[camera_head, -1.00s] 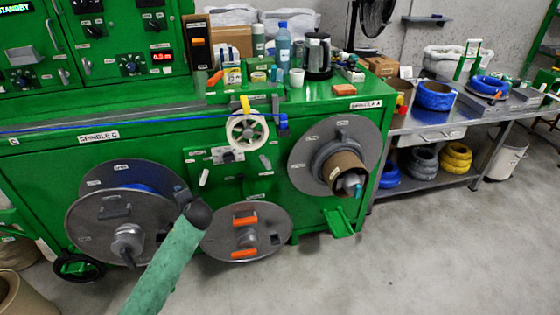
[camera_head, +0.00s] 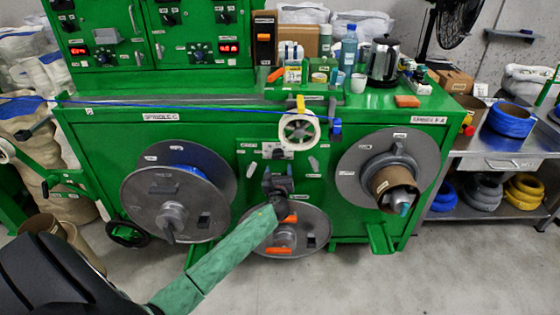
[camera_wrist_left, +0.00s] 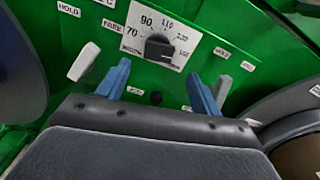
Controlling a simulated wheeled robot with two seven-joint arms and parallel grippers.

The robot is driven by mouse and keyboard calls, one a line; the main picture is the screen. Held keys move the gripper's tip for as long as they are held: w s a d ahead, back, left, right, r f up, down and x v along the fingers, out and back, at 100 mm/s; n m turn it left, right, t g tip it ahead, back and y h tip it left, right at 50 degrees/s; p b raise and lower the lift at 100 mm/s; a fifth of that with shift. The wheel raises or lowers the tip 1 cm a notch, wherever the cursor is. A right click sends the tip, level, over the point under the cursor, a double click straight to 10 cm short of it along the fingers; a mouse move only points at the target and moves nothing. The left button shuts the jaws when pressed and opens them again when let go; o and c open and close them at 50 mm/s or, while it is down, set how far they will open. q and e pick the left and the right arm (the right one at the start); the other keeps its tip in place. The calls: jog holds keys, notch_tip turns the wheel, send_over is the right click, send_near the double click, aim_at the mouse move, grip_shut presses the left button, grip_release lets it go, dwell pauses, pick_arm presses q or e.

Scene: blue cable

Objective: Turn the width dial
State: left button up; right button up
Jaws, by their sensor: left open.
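A black dial (camera_wrist_left: 158,46) sits on a white scale plate marked with numbers such as 70 and 90, high in the left wrist view; its small lettering is hard to read. In the head view the dial plate (camera_head: 277,151) is on the green machine front, below the white handwheel. My left gripper (camera_wrist_left: 161,80) has its two blue fingers spread apart, just below and to either side of the dial, with nothing between them. In the head view my left gripper (camera_head: 278,182) is below the plate. My right gripper is not in view.
White levers flank the dial, one at left (camera_wrist_left: 84,60) and one at right (camera_wrist_left: 222,88). A large grey spool (camera_head: 176,200) is at left, another (camera_head: 356,165) at right. A lower disc with orange grips (camera_head: 300,240) is behind my left forearm. The handwheel (camera_head: 299,130) is above.

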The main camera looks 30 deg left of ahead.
aim_at(278, 158)
pick_arm(q)
jog(key=shift+p+x, duration=0.35)
jog(key=shift+x, duration=3.05)
jog(key=shift+s+a, duration=0.1)
jog(key=shift+a, duration=0.05)
jog(key=c, duration=1)
